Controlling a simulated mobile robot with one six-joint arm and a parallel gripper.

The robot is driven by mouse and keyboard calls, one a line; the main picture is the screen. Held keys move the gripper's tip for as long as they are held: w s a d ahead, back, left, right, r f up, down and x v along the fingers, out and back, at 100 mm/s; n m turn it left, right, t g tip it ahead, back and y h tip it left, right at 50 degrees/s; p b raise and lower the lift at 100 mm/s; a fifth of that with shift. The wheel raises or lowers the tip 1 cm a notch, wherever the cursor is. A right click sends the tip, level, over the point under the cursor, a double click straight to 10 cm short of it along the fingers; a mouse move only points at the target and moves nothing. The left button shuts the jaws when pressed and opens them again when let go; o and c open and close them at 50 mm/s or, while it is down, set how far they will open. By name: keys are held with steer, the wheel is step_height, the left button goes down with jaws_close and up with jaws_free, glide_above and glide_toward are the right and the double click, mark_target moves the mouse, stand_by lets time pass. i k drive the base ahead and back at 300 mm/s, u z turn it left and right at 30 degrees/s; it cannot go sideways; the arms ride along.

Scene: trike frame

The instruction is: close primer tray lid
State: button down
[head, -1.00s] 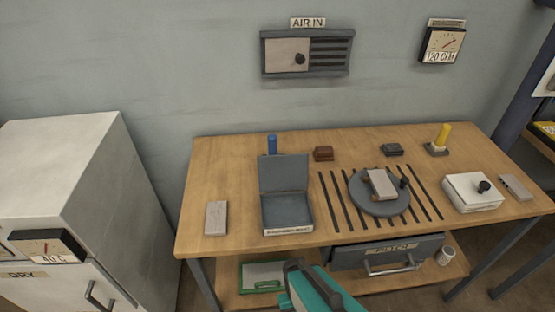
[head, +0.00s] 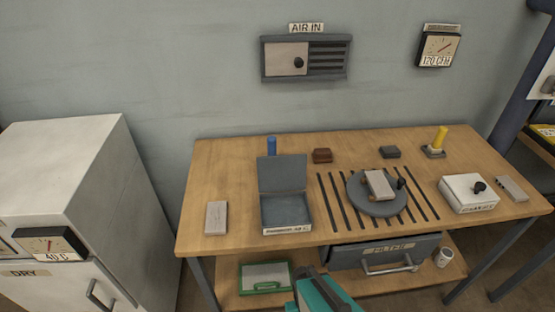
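The primer tray (head: 287,230) is a dark grey box with a pale label on its front, at the front left of the wooden bench. Its lid (head: 282,174) stands open, tilted up at the back edge. The inside of the tray looks empty. A teal and dark grey part of my arm shows at the bottom middle, below the bench's front edge and apart from the tray. The fingertips of my gripper cannot be made out.
A grey block (head: 216,218) lies left of the tray, and a blue cylinder (head: 271,146) stands behind it. A round turntable (head: 376,206) carries a block over dark slots. A white box with a black knob (head: 468,194) is at right. A filter drawer (head: 386,254) hangs below the bench.

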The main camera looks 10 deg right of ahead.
mark_target(275, 173)
steer(key=z, duration=0.05)
steer(key=k, duration=1.55)
steer(key=u, duration=1.4)
steer(key=i, duration=1)
steer(key=u, duration=0.05)
